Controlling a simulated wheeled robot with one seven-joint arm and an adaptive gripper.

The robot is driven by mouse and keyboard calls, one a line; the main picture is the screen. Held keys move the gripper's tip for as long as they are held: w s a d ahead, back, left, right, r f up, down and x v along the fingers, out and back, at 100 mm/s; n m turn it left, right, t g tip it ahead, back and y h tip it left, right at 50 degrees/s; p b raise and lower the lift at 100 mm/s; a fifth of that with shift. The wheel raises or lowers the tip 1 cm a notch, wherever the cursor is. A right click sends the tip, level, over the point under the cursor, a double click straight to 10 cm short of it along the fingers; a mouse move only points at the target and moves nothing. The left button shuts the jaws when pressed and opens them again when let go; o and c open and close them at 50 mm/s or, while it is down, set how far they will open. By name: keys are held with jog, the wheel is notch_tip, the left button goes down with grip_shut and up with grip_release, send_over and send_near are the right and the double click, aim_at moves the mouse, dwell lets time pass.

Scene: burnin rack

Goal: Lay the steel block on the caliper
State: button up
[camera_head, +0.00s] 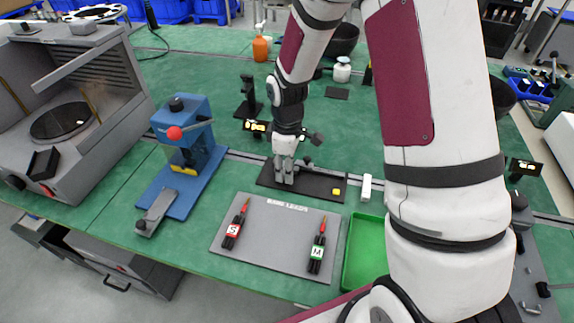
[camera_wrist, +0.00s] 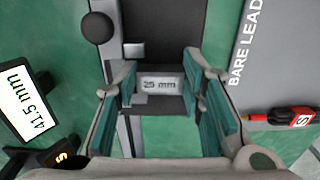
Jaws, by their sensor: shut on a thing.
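The steel block (camera_wrist: 159,84), marked "25 mm", is between the teal finger pads of my gripper (camera_wrist: 165,100) in the wrist view. My gripper (camera_head: 284,178) is shut on it and points down at the left part of the dark caliper base (camera_head: 315,187) in the head view. The caliper base also shows beneath the block in the wrist view (camera_wrist: 150,18), with a silver rail and a small silver jaw (camera_wrist: 134,50). A display (camera_wrist: 27,103) reads "41.5 mm". In the head view my fingers hide the block. I cannot tell whether the block touches the base.
A grey "BARE LEADS" mat (camera_head: 270,250) with red and green labelled probes lies in front. A blue press (camera_head: 190,150) stands to the left. A green tray (camera_head: 365,255) and a small white block (camera_head: 366,187) are to the right. A black ball knob (camera_wrist: 97,28) rises beside the caliper base.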

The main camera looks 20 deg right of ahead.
jog(key=shift+f, duration=0.5)
jog(key=o, duration=1.4)
jog(key=shift+r, duration=0.1)
jog(key=shift+c, duration=0.2)
notch_tip(320, 180, up, 12)
jog(key=s+r+m+t, duration=0.2)
jog(key=s+r+m, duration=0.3)
jog(key=s+r, duration=0.7)
jog(key=s+r+m+t, duration=0.1)
jog(key=s+r+m, duration=0.1)
jog(key=s, duration=0.4)
jog(key=s+r+m+t, duration=0.1)
jog(key=s+r+m, duration=0.2)
jog(key=s, duration=0.4)
jog(key=shift+d+m+p, duration=0.15)
jog(key=shift+m+p, duration=0.2)
jog(key=shift+m, duration=0.05)
